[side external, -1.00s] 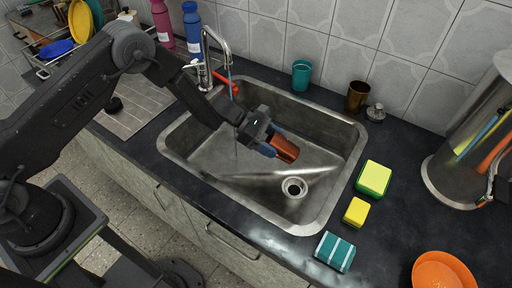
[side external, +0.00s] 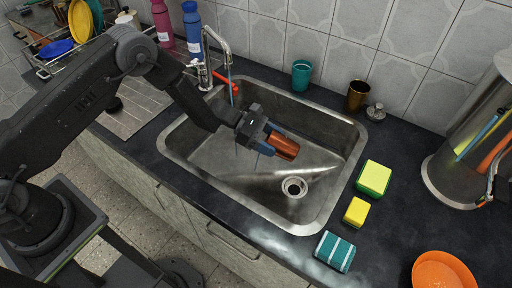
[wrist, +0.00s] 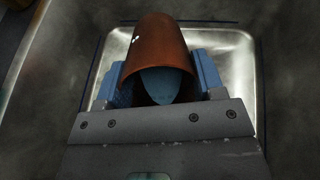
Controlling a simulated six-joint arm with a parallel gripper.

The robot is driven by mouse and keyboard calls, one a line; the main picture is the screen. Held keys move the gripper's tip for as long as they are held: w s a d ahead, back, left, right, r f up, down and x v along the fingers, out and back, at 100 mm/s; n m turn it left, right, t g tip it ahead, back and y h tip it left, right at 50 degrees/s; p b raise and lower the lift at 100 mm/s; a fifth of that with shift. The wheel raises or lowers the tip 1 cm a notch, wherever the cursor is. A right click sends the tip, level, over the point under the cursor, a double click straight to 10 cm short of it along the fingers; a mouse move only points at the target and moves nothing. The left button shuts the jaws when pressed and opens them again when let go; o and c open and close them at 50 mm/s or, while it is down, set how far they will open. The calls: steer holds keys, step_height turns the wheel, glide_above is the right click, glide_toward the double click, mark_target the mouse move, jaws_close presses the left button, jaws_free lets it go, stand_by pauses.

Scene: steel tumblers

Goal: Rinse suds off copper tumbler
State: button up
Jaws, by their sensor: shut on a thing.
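The copper tumbler (side external: 285,147) lies on its side in my gripper (side external: 268,143), over the steel sink basin (side external: 335,165). In the wrist view the tumbler (wrist: 157,45) sits between two blue finger pads, and my gripper (wrist: 160,88) is shut on it. A blue rounded shape shows in its near opening; I cannot tell what it is. Small white specks, perhaps suds, show on its upper left side. The faucet (side external: 207,50) stands behind the basin at left, with a thin bluish stream (side external: 231,92) below its spout. The tumbler is right of and apart from the stream.
A teal tumbler (side external: 301,74) and a brown-gold tumbler (side external: 357,95) stand behind the basin. Sponges (side external: 373,178), a teal striped pad (side external: 335,251) and an orange bowl (side external: 442,271) lie to the right. A drain (side external: 294,187) is in the basin floor. A dish rack (side external: 75,45) stands back left.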

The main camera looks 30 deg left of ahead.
mark_target(279, 138)
steer(key=shift+s+a+r+t+h, duration=0.1)
steer(key=shift+a+r+t+h, duration=0.05)
steer(key=shift+a+h, duration=0.35)
steer(key=shift+s+a+r+t+h, duration=0.15)
steer(key=shift+a+h, duration=0.2)
steer(key=shift+h, duration=0.25)
stand_by(0.7)
steer(key=shift+s+a+r+t+h+p, duration=0.15)
steer(key=shift+a+t+h+p, duration=0.2)
steer(key=shift+h, duration=0.95)
steer(key=shift+a+r+t+h+p, duration=0.15)
steer(key=shift+a+h+p, duration=0.2)
steer(key=shift+h, duration=0.95)
stand_by(1.5)
stand_by(0.9)
steer(key=shift+d+r+y, duration=0.1)
steer(key=shift+d+y, duration=0.05)
steer(key=shift+y, duration=0.45)
steer(key=shift+d+g+y, duration=0.25)
steer(key=shift+g+y, duration=0.05)
steer(key=shift+y, duration=0.5)
steer(key=shift+d+f+y, duration=0.1)
steer(key=shift+f+y, duration=0.2)
steer(key=shift+y, duration=0.1)
